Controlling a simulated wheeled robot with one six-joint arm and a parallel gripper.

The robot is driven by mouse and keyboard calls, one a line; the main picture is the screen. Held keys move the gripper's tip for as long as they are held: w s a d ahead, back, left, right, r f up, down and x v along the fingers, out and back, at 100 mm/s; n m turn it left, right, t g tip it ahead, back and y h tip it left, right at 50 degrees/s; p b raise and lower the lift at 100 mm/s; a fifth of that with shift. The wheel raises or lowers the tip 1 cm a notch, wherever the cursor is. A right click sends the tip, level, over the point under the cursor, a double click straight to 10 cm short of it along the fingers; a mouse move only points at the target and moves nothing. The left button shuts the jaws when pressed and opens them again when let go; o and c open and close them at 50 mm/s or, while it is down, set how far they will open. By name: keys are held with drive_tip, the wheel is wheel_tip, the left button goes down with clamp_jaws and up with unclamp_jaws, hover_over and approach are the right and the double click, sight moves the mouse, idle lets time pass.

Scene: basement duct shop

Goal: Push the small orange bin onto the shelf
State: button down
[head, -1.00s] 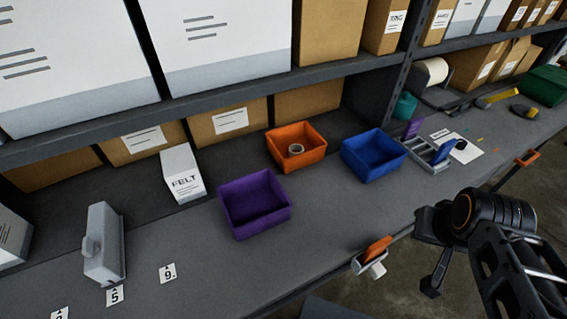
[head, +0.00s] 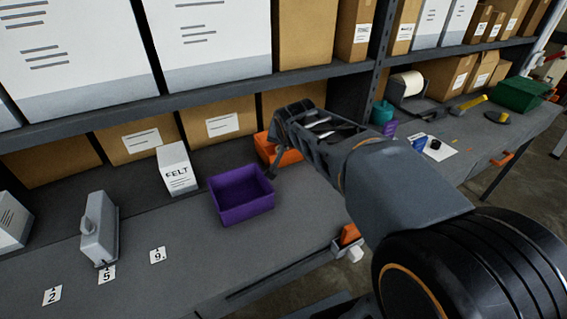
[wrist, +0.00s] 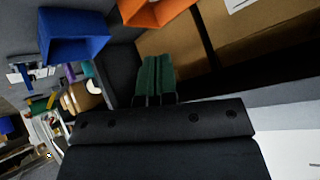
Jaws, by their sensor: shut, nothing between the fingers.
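The small orange bin (head: 264,148) stands at the back of the grey bench, under the upper shelf. My arm hides much of it in the head view. Its orange wall (wrist: 155,10) also shows at the top edge of the wrist view. My gripper (wrist: 154,76) shows its two green fingers side by side, shut and empty. In the wrist view a gap shows between the fingers and the bin; I cannot tell whether any part of my arm touches it. The grey shelf (head: 200,102) runs above the bench and carries boxes.
A purple bin (head: 228,210) stands left of my arm. A blue bin (wrist: 72,38) shows in the wrist view; my arm hides it in the head view. A FELT box (head: 178,168) and cardboard boxes (head: 222,122) stand behind.

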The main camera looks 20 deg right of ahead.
drive_tip(key=w+d+f+m+t+y+b, duration=0.1)
drive_tip(key=w+d+f+m+t+b, duration=0.15)
drive_tip(key=w, duration=0.85)
drive_tip(key=w+d+f+m+t+y+b, duration=0.1)
drive_tip(key=w+f+m+t+y, duration=0.2)
drive_tip(key=w, duration=0.7)
drive_tip(key=w+d+f+m+t+b, duration=0.2)
drive_tip(key=w+m+t, duration=0.25)
drive_tip(key=w, duration=0.65)
drive_tip(key=b, duration=0.3)
hover_over(290, 152)
drive_tip(key=s, duration=0.3)
drive_tip(key=shift+g, duration=0.4)
drive_tip(key=f, duration=0.3)
drive_tip(key=f+b, duration=0.1)
drive_tip(key=f, duration=0.6)
drive_tip(key=shift+s+d+f, duration=0.15)
drive_tip(key=shift+s+f, duration=0.05)
drive_tip(key=shift+s, duration=0.05)
drive_tip(key=shift+w+r, duration=0.15)
drive_tip(key=shift+w, duration=0.35)
